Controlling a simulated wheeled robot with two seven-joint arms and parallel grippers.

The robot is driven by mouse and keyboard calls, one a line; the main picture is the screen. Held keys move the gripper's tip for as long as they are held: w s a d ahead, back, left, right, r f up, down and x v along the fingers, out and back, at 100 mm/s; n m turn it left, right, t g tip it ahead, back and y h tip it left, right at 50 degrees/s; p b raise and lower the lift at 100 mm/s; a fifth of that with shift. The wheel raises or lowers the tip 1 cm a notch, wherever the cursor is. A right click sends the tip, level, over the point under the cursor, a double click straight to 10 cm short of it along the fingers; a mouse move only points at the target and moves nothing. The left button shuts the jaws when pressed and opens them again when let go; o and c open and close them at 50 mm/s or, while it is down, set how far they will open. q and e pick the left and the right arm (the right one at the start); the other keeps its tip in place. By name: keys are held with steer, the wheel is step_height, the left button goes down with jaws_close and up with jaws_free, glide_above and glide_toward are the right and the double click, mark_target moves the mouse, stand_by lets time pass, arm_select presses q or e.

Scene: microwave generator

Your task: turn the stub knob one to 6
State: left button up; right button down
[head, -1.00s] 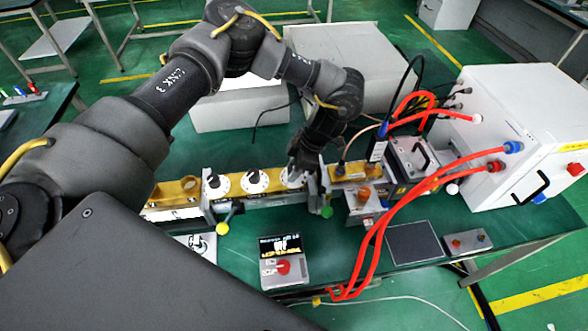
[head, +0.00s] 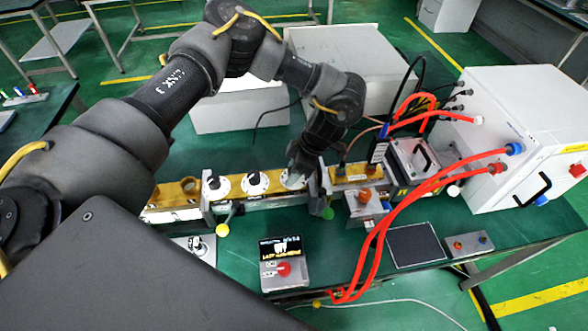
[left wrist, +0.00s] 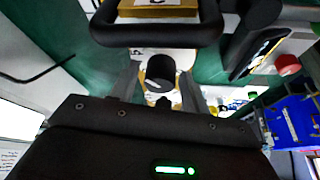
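Three black stub knobs on white dials sit in a row on the brass waveguide (head: 265,198): a left one (head: 214,182), a middle one (head: 255,178) and a right one (head: 291,180), partly hidden by my gripper. Which is number one I cannot tell. My left gripper (head: 298,172) points down at the right knob. In the left wrist view a black knob (left wrist: 160,68) shows between its two grey fingers (left wrist: 162,88), with gaps at the sides, so the gripper looks open around it. The dial numbers are unreadable. My right gripper is out of view.
Red cables (head: 378,240) loop over the bench to the white cabinet (head: 510,120) at right. A control box with a red button (head: 284,269) stands in front of the waveguide. A grey box (head: 345,65) stands behind. A dark square panel (head: 414,242) lies front right.

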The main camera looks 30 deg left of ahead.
arm_select(q)
steer(key=shift+o, duration=0.3)
steer(key=shift+d+r, duration=0.1)
steer(key=shift+w+d+r, duration=0.1)
steer(key=shift+w+r, duration=0.05)
steer(key=shift+r, duration=0.1)
steer(key=b+v, duration=0.2)
steer(key=v, duration=0.8)
steer(key=shift+r, duration=0.1)
